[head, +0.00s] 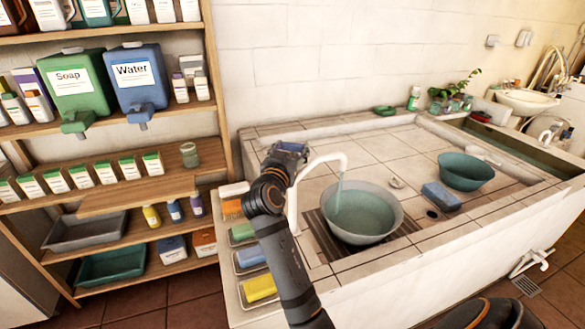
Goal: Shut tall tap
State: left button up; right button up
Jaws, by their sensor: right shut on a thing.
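The tall white tap (331,159) rises at the left of the tiled counter, its spout curving to the right over a pale basin (398,214). A thin stream of water (339,190) falls from the spout into greenish water in the basin.
The basin stands on a drain grate (322,236). A green bowl (466,171) and a blue sponge (440,196) lie to the right. Trays with sponges (259,288) line the counter's left edge. A shelf (140,194) with soap and water containers stands at left.

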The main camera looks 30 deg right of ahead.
jog(key=m+g+h+b, duration=0.1)
jog(key=m+g+b, duration=0.1)
jog(key=m+g+h+b, duration=0.1)
jog(key=g+b, duration=0.2)
jog(key=m+g+h+b, duration=0.2)
jog(key=b, duration=0.1)
jog(key=shift+w+a+f+m+g, duration=0.2)
jog(key=shift+w+m+g, duration=0.1)
jog(key=shift+w, duration=0.1)
jog(key=shift+m+g+b, duration=0.35)
jog(key=shift+m+g, duration=0.05)
jog(key=shift+g, duration=0.2)
jog(key=g, duration=0.1)
jog(key=m+g, duration=0.2)
jog(key=shift+w+r+g+h+b, duration=0.2)
jog(key=shift+r+g+h+b, duration=0.1)
jog(key=shift+g, duration=0.1)
jog(key=shift+w+m+g, duration=0.15)
jog(key=shift+m+g, duration=1.15)
jog(key=shift+g, duration=0.4)
jog(key=shift+f+g, duration=0.1)
jog(key=shift+g, duration=0.2)
jog(key=o, duration=1.1)
jog(key=shift+o, duration=0.2)
